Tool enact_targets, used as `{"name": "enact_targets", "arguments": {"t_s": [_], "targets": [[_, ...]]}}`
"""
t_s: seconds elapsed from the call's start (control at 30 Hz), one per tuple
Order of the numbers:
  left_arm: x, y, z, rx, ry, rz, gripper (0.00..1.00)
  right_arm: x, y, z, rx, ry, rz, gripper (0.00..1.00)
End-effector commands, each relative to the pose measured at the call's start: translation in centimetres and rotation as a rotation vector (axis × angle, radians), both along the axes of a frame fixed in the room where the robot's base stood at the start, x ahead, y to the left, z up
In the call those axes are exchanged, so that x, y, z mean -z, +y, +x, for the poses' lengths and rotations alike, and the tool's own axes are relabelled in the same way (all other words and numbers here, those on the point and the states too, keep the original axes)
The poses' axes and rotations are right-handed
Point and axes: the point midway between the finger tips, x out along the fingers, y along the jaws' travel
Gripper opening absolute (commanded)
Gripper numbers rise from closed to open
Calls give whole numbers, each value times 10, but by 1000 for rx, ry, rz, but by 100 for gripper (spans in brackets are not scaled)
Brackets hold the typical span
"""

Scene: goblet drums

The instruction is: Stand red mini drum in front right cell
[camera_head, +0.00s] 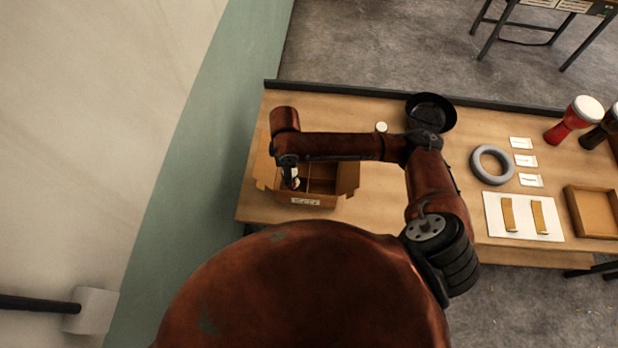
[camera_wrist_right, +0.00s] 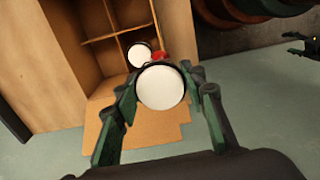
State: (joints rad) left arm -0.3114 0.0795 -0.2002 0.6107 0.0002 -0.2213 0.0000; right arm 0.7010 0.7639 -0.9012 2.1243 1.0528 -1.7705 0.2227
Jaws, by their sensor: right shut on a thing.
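The cardboard box (camera_head: 325,200) with dividers and open flaps stands at the left of the table. My right gripper (camera_wrist_right: 160,92) is shut on the red mini drum (camera_wrist_right: 162,88), whose round white head faces the wrist camera. A bit of red shows just beyond that head; the rest of its body is hidden. In the head view my right gripper (camera_head: 291,180) reaches down at the box's left part. A second white drum head (camera_wrist_right: 138,55) shows in a box cell, close beside the held drum. My left gripper (camera_wrist_right: 297,45) appears open and empty at the wrist view's right edge.
A black pan (camera_head: 431,110), a grey ring (camera_head: 492,164) and a small white round thing (camera_head: 381,127) are on the table. A box flap (camera_wrist_right: 130,135) spreads below the held drum.

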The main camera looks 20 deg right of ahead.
Motion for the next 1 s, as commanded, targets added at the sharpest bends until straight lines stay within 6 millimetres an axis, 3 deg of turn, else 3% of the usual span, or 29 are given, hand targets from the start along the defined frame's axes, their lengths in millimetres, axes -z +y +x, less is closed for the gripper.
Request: {"name": "enact_targets", "arguments": {"t_s": [0.03, 0.1, 0.33, 0.43, 0.6, 1.0], "targets": [[-21, 0, 4, 1, -5, -1, 60, -7, -13, -1, -77, 5, -2, 14], [-35, 0, 10, 2, -13, 0, 60, -7, -29, -1, -201, 5, -2, 14], [-72, -1, 29, 6, -38, -2, 60, 7, -80, -8, -593, 3, 0, 14], [-69, -1, 29, 6, -38, -2, 60, 27, -96, -12, -722, 2, -1, 14], [-48, -1, 23, 5, -29, -1, 60, 70, -112, -16, -846, -1, -4, 14], [-54, 0, 16, 3, -20, 0, 60, 128, -115, -17, -875, -2, -6, 14]]}}
